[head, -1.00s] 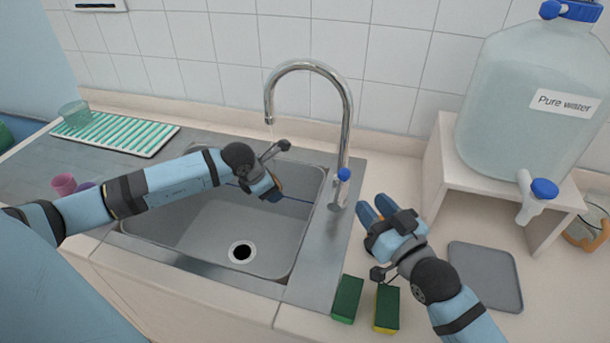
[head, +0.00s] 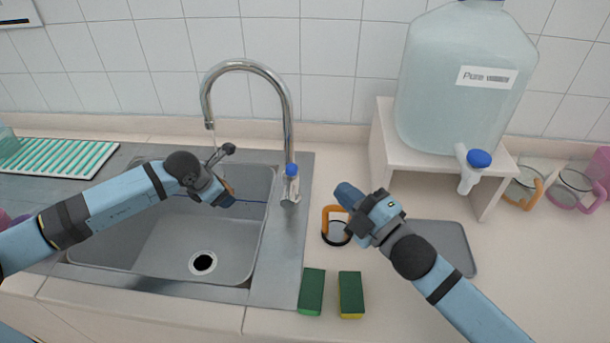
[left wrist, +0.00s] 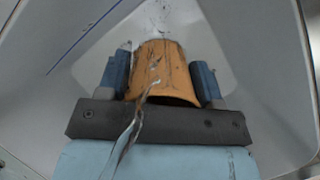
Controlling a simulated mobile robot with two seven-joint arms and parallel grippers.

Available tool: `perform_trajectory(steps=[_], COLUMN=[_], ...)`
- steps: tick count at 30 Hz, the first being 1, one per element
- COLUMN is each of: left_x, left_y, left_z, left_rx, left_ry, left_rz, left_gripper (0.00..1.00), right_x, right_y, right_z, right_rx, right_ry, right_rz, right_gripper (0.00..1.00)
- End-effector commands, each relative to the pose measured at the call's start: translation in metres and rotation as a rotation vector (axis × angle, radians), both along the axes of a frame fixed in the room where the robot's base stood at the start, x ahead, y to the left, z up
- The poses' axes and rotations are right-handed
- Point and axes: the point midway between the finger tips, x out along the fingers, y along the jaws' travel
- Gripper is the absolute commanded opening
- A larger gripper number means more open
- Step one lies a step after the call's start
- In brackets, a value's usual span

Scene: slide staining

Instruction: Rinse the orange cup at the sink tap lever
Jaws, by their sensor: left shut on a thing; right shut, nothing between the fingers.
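The orange cup (left wrist: 165,72) is held between the two fingers of my left gripper (left wrist: 165,85) in the left wrist view, with water streaks across it. In the head view my left gripper (head: 226,196) is over the sink basin (head: 160,240), below and slightly right of the tap spout (head: 209,124); only a sliver of the cup shows there. A thin stream falls from the spout.
An orange-handled vessel (head: 330,222) stands just beside my right gripper, partly hidden. Two sponges (head: 312,291) lie in front. A grey tray (head: 455,245) and a white stand (head: 385,150) with the water jug (head: 455,95) are at right. A striped rack (head: 65,158) is at left.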

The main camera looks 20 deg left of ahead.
Motion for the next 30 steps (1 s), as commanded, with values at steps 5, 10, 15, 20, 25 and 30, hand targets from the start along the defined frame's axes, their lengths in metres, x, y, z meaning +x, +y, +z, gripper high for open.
perform_trajectory(steps=[5,10,15,20,25,30], left_x=[0.000,0.000,0.000,0.000,0.000,0.000], left_y=[0.000,0.000,0.000,0.000,0.000,0.000], left_z=[0.000,0.000,0.000,0.000,0.000,0.000], left_rx=[0.000,0.000,0.000,0.000,0.000,0.000], left_ry=[0.000,0.000,0.000,0.000,0.000,0.000], left_rz=[0.000,0.000,0.000,0.000,0.000,0.000], left_gripper=[0.36,0.36,0.36,0.36,0.36,0.36], right_x=[0.003,0.002,0.001,0.000,0.003,0.008], right_y=[-0.019,-0.033,-0.044,-0.046,-0.029,0.006], right_z=[-0.001,-0.008,-0.015,-0.020,-0.018,-0.014], right_rx=[-0.262,-0.463,-0.578,-0.618,-0.622,-0.621], right_ry=[-0.645,-1.203,-1.576,-1.729,-1.750,-1.747], right_rz=[-0.052,-0.074,-0.074,-0.070,-0.071,-0.070], right_gripper=[0.00,0.00,0.00,0.00,0.00,0.00])
